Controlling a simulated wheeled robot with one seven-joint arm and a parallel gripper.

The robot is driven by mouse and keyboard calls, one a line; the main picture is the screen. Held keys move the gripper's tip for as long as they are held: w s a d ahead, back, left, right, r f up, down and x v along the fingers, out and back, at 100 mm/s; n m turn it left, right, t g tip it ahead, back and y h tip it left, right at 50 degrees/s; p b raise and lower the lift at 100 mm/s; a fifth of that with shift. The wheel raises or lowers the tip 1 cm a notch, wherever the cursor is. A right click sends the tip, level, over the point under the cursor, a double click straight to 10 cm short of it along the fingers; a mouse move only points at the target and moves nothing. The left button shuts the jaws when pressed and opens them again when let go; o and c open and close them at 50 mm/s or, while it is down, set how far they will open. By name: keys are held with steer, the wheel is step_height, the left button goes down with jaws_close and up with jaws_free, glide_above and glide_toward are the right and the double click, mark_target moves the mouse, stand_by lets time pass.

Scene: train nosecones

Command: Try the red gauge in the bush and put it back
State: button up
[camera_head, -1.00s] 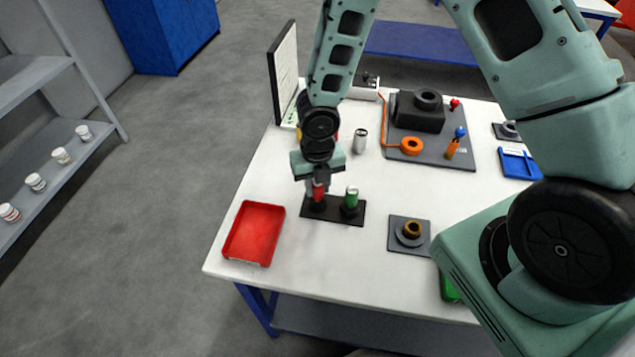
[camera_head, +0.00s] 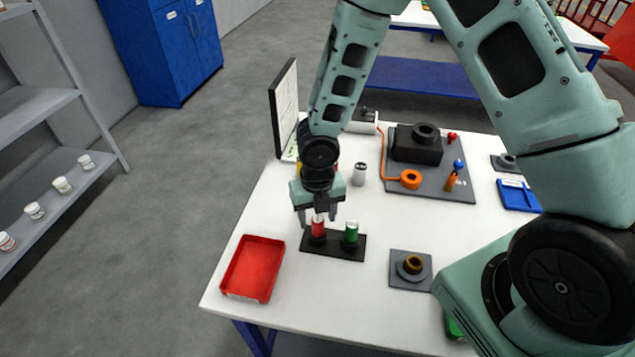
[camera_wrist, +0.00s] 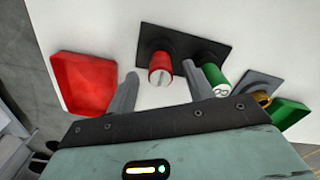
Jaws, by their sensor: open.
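The red gauge (camera_head: 318,227) stands upright in the left seat of a black two-place stand (camera_head: 345,249). The green gauge (camera_head: 351,232) stands in the right seat. My gripper (camera_head: 319,216) is open and empty, just above and behind the red gauge. In the wrist view, the red gauge (camera_wrist: 161,75) shows beyond and between the two open fingers (camera_wrist: 158,88), and the green gauge (camera_wrist: 215,82) lies beside the right finger. The bush, a brass ring (camera_head: 413,264) on a grey square plate (camera_head: 397,280), sits to the right of the stand.
An empty red tray (camera_head: 253,268) is left of the stand. A grey board (camera_head: 425,187) with a black block and an orange ring is behind, near a silver cylinder (camera_head: 360,174). A blue tray (camera_head: 519,195) is at right. White table between the stand and the bush is clear.

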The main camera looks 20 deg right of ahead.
step_height(320, 180, up, 16)
steer(key=p, duration=0.1)
steer(key=shift+f+p, duration=0.25)
steer(key=shift+p, duration=0.15)
steer(key=s+a+r+m+b, duration=0.1)
steer(key=s+a+m+b, duration=0.2)
steer(key=s+m, duration=0.7)
steer(key=s+a+r+m+b, duration=0.1)
steer(key=s+a+m+b, duration=0.2)
steer(key=s+m, duration=0.7)
steer(key=m+b, duration=0.1)
steer(key=m, duration=0.5)
steer(key=shift+a+r+y, duration=0.15)
steer(key=shift+r+y, duration=0.05)
steer(key=shift+y, duration=0.1)
